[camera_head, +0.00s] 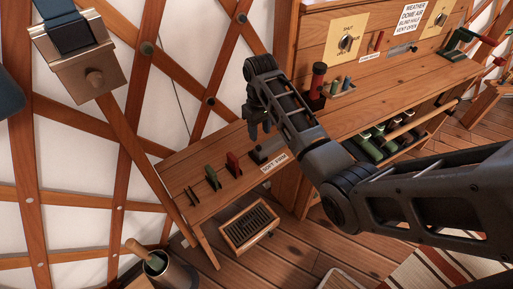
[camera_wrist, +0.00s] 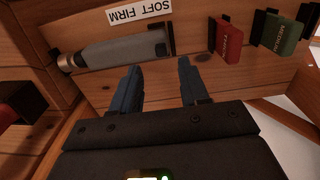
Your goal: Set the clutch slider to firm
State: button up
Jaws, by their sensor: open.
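The clutch slider (camera_wrist: 120,50) is a long grey piece lying on the wooden bench below a white "SOFT FIRM" label (camera_wrist: 140,13) in the wrist view. A brass-coloured end shows at its left and a dark end piece at its right. I cannot tell which setting it stands at. In the head view the slider (camera_head: 267,151) is partly hidden by my arm. My gripper (camera_wrist: 158,70) is open and empty, its two dark fingers pointing at the slider's lower right part. I cannot tell whether they touch it. In the head view my gripper (camera_head: 256,124) is above the bench.
A red block (camera_wrist: 229,42) and a green "MEDIUM" block (camera_wrist: 283,38) stand right of the slider in the wrist view. In the head view, a taller wooden cabinet (camera_head: 292,195) adjoins the bench's right side. A slatted box (camera_head: 249,226) sits on the floor.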

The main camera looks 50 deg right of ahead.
aim_at(259, 147)
notch_tip(259, 147, down, 7)
jog(key=shift+r, duration=0.1)
jog(key=shift+c, duration=0.2)
grip_shut()
dwell(0.4)
